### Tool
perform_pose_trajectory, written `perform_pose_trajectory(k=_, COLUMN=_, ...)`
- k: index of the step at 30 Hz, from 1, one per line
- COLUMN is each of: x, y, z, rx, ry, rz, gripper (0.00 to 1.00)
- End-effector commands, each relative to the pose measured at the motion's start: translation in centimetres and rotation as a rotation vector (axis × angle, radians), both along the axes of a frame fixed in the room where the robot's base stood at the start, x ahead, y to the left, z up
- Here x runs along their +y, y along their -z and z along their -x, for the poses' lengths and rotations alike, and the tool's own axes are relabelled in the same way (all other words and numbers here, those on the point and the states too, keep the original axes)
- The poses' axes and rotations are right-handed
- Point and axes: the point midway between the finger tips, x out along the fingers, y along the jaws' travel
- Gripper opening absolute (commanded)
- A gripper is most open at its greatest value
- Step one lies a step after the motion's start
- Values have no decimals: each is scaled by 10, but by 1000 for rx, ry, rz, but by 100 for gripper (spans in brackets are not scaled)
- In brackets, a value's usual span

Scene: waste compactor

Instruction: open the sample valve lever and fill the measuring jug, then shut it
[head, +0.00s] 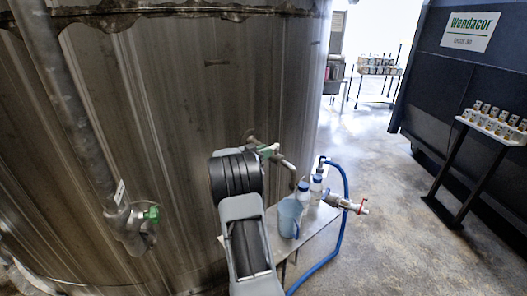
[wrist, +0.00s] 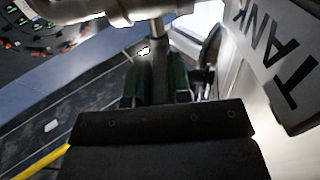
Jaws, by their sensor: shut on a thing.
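A green-handled valve (head: 268,151) sits on the side of the big steel tank, with a bent spout (head: 288,168) turned down. The light-blue measuring jug (head: 289,219) stands on a small table under the spout. I cannot see its level. In the head view my arm hides my gripper, close by the valve. In the wrist view my gripper (wrist: 159,80) has its dark green fingers shut around a grey bar, which looks like the valve lever (wrist: 159,52). The lever's angle is hard to tell.
White bottles (head: 304,190) with blue caps stand beside the jug on the small table (head: 316,226). A red-handled valve (head: 361,207) and a blue hose (head: 346,195) are at its right. Another green-handled valve (head: 152,214) is on the left pipe. Open floor lies right.

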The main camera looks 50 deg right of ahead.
Motion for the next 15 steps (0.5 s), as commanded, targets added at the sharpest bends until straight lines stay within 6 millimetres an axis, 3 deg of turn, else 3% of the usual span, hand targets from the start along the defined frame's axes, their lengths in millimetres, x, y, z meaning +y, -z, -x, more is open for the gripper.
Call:
perform_pose_trajectory(k=4, x=0, y=-2, z=1, rx=-1, ry=3, rz=3, gripper=0)
perform_pose_trajectory(k=5, x=0, y=-2, z=1, rx=-1, ry=3, rz=4, gripper=21)
perform_pose_trajectory(k=12, x=1, y=-1, z=-1, rx=0, ry=-2, rz=2, gripper=44)
perform_pose_trajectory(k=15, x=2, y=-1, z=-1, rx=0, ry=-3, rz=2, gripper=45)
